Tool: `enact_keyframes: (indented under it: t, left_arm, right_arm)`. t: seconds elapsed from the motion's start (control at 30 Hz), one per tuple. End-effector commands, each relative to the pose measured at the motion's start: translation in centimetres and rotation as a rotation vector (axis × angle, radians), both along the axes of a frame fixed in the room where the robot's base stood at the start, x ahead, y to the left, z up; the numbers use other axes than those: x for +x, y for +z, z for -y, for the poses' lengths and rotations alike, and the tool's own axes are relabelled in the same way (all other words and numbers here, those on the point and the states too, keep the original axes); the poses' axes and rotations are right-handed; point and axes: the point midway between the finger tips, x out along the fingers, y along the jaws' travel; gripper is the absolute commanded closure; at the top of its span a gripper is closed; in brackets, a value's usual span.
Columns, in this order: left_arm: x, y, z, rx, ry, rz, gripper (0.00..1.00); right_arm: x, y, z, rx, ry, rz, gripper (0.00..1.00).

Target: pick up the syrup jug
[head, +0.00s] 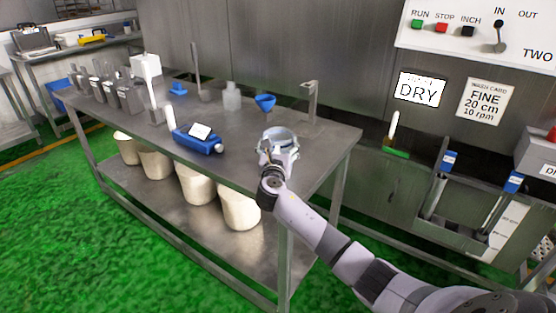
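A round, open-topped grey metal vessel, which looks like the syrup jug (281,134), is at the right front part of the steel table. My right gripper (279,150) is at its near side, with its fingers close around the lower part. I cannot tell whether the fingers press on the jug or whether the jug stands on the table top. The jug's lower part is hidden by the gripper. My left gripper is not in view.
The steel table (325,145) also carries a blue device (197,144), a blue funnel (265,103), a tap-like post (311,100) and several metal containers (105,85). Cream bins (239,207) stand on its lower shelf. Green floor lies in front. A control panel (475,35) is at upper right.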

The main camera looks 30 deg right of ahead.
Motion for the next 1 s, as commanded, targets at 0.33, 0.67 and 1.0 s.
enact_keyframes:
  t: [0.33, 0.67, 1.0]
  left_arm:
    - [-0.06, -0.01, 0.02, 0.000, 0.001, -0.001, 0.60]
    - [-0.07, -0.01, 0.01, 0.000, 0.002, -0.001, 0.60]
    - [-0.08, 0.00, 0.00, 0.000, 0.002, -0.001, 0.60]
  right_arm:
    - [-0.01, -0.02, -0.02, 0.000, 0.000, 0.000, 0.51]
    - [-0.01, -0.01, -0.02, 0.000, 0.000, 0.000, 0.73]
    - [0.01, 0.12, -0.01, 0.000, 0.000, 0.001, 0.81]
